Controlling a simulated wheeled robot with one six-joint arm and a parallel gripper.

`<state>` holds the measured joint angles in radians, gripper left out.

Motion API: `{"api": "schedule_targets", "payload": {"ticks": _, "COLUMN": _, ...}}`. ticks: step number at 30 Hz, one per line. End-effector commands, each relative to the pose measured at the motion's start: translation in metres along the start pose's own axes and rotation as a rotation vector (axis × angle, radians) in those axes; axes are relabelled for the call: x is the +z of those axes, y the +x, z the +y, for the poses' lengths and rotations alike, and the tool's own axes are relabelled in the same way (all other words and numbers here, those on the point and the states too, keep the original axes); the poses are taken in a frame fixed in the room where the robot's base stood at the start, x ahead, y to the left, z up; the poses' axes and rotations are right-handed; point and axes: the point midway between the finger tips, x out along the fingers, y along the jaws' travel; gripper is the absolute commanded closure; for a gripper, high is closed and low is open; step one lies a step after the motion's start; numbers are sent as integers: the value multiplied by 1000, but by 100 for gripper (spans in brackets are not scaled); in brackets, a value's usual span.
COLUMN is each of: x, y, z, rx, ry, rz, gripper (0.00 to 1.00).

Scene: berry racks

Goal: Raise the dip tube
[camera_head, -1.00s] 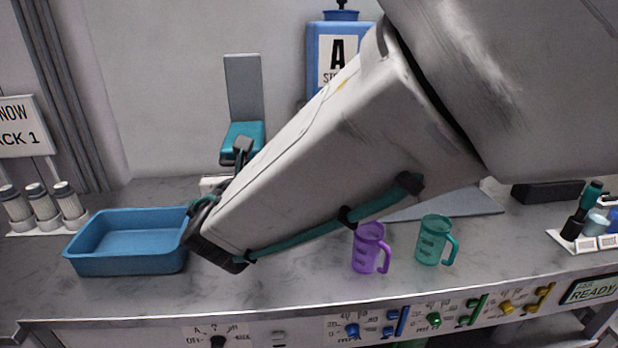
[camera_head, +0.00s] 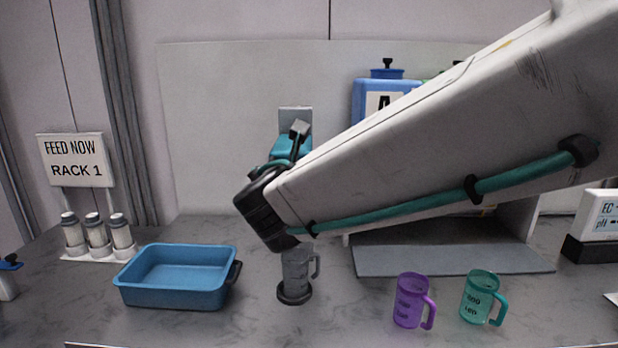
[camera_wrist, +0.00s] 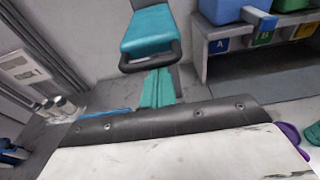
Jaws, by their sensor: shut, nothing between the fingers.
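I cannot make out the dip tube itself. A teal block with a dark bar handle across its front, apparently the dip unit (camera_wrist: 150,28), sits on a grey upright plate in the wrist view. It also shows, partly hidden behind my wrist, in the head view (camera_head: 291,144). My gripper (camera_wrist: 159,72) appears as teal fingers, shut and empty, just below the handle in the picture. I cannot tell whether they touch it. In the head view my arm hides the fingers.
A blue tray (camera_head: 172,298) stands left of the jug, with several capped bottles (camera_head: 96,238) behind it. A purple jug (camera_head: 410,305) and a green jug (camera_head: 478,297) stand to the right. A shelf (camera_wrist: 205,68) holds blue and green containers. Bare counter lies around the jugs.

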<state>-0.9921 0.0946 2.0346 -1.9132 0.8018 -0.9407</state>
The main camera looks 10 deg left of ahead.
Motion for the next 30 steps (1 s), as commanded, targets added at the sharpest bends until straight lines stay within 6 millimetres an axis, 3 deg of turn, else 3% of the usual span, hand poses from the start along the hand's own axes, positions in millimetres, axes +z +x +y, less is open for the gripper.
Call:
{"api": "schedule_targets", "payload": {"ticks": 7, "x": -2, "y": 1, "z": 1, "rx": 0, "ry": 1, "rz": -4, "gripper": 100}}
{"api": "schedule_targets", "payload": {"ticks": 14, "x": -38, "y": 11, "z": 2, "rx": 0, "ry": -4, "rz": 2, "gripper": 100}}
{"api": "schedule_targets", "payload": {"ticks": 24, "x": -38, "y": -60, "z": 3, "rx": 6, "ry": 2, "rz": -1, "gripper": 100}}
{"api": "schedule_targets", "payload": {"ticks": 30, "x": -38, "y": -84, "z": 3, "rx": 4, "ry": 0, "rz": 0, "gripper": 100}}
